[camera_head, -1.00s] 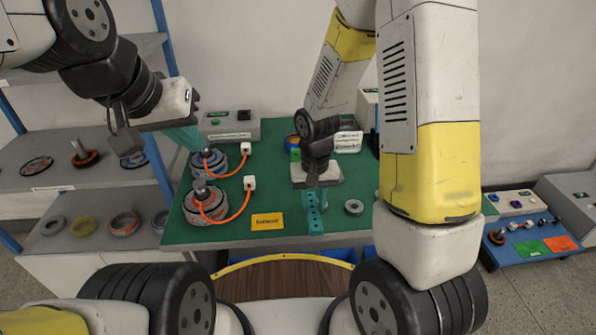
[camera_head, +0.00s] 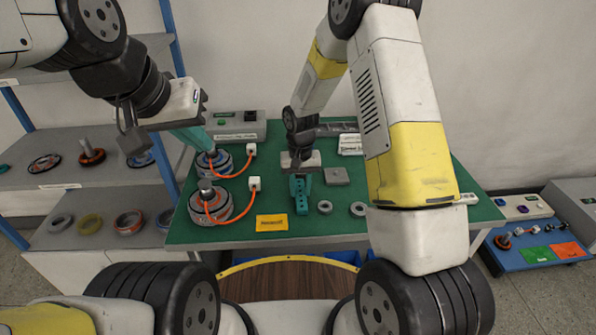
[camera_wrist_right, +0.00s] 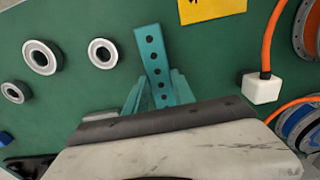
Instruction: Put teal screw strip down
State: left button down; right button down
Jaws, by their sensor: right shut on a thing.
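The teal screw strip (camera_head: 301,197) is a flat bar with a row of dark holes, over the green table (camera_head: 275,241). My right gripper (camera_head: 300,176) is shut on one end of it and points down. In the right wrist view the strip (camera_wrist_right: 152,55) sticks out between the teal fingers (camera_wrist_right: 158,92). I cannot tell whether the strip touches the table. My left gripper (camera_head: 205,142) hangs at the left, above the rear hub motor (camera_head: 214,161); I cannot tell how far its fingers are apart.
A front hub motor (camera_head: 210,204) has an orange cable to a white connector (camera_head: 254,183). A yellow label (camera_head: 271,223) lies left of the strip. Grey rings (camera_head: 325,207) (camera_head: 357,209) lie to its right, with a grey block (camera_head: 337,176) behind. A shelf with parts stands at the left.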

jog(key=c, duration=1.4)
grip_release()
jog(key=shift+f, duration=0.1)
jog(key=o, duration=0.3)
jog(key=shift+o, duration=0.2)
